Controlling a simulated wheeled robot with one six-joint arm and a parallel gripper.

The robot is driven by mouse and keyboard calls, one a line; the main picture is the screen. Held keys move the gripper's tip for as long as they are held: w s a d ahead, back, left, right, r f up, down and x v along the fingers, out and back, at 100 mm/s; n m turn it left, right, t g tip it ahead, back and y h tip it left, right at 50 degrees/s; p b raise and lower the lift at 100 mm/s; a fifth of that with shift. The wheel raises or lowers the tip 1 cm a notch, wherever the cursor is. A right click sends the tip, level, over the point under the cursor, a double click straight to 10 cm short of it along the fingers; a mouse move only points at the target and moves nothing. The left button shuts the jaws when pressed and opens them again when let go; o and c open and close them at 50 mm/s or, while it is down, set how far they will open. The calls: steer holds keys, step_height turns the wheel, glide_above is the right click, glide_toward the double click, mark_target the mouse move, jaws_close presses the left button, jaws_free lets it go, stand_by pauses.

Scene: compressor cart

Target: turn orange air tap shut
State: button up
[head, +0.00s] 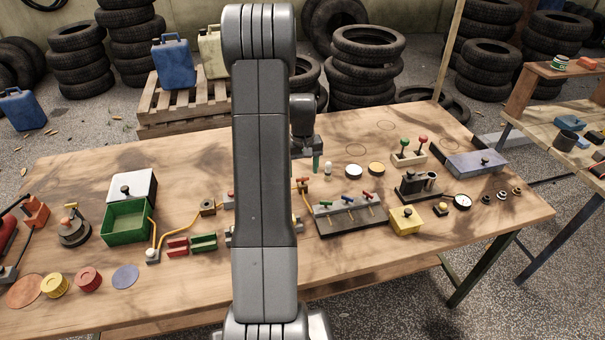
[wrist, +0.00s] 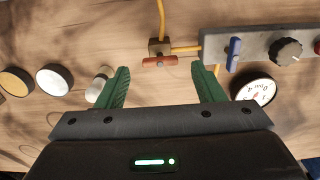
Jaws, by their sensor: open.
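The orange air tap (wrist: 160,62) shows in the wrist view as an orange bar handle by a small brass body. Yellow hose runs from the body toward the top and to the right. The handle lies nearly level, left to right in the picture. My gripper (wrist: 160,67) is open, its green fingers on either side of the handle with clear gaps; nothing is held. I cannot tell its height above the tap. In the head view the tap (head: 303,187) is small and partly hidden by my arm. My gripper (head: 316,163) hangs behind my arm there, only partly visible.
Right of the tap in the wrist view is a grey panel with a blue lever (wrist: 234,54) and black knob (wrist: 286,50). A dial gauge (wrist: 255,92) is near the right finger. A small white piece (wrist: 99,84) is by the left finger, with two round discs farther left.

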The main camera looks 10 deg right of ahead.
mark_target(302, 178)
step_height(302, 178, up, 12)
steer(key=b, duration=0.1)
steer(key=shift+f, duration=0.25)
step_height(302, 178, down, 14)
steer(key=shift+r+p, duration=0.15)
steer(key=shift+p, duration=0.65)
